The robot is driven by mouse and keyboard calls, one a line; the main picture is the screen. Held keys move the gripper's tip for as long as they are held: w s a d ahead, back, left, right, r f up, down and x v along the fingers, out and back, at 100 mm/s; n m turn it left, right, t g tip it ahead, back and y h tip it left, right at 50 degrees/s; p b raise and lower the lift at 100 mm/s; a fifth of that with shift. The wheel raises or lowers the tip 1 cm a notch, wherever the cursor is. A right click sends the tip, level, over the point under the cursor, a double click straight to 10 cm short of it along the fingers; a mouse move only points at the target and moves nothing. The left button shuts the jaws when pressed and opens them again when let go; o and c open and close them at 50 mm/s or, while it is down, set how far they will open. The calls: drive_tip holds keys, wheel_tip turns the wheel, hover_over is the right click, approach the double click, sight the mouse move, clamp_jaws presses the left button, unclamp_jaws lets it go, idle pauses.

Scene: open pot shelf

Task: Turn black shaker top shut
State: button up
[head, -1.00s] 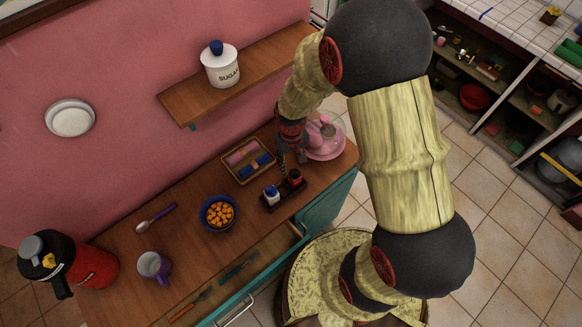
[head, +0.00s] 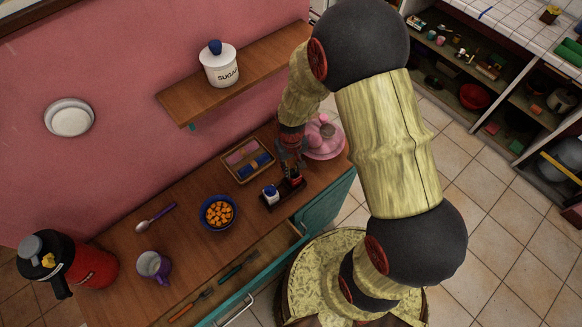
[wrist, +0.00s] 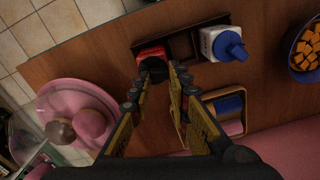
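The shaker with a red body and black top (wrist: 157,70) stands in a dark caddy on the wooden counter. In the head view the red shaker (head: 295,178) shows just below my gripper (head: 291,158). In the wrist view my gripper (wrist: 159,76) is open, its two fingertips on either side of the black top. I cannot tell whether they touch it. The fingers partly hide the shaker. I cannot make out how far the top is turned.
A white shaker with a blue top (wrist: 224,44) shares the caddy (wrist: 182,45). A divided tray (head: 232,171), a bowl of orange cubes (head: 203,225) and a pink plate with a dome (head: 331,151) are nearby. An open drawer (head: 262,268) lies below. A shelf (head: 180,107) hangs above.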

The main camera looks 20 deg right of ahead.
clamp_jaws()
drive_tip(key=m, duration=0.3)
drive_tip(key=shift+w+d+m, duration=0.15)
drive_tip(key=shift+m, duration=0.15)
drive_tip(key=shift+w+d+m+b, duration=0.1)
drive_tip(key=shift+m+b, duration=0.3)
drive_tip(key=shift+m, duration=1.3)
drive_tip(key=o, duration=0.6)
unclamp_jaws()
drive_tip(key=shift+r, duration=0.1)
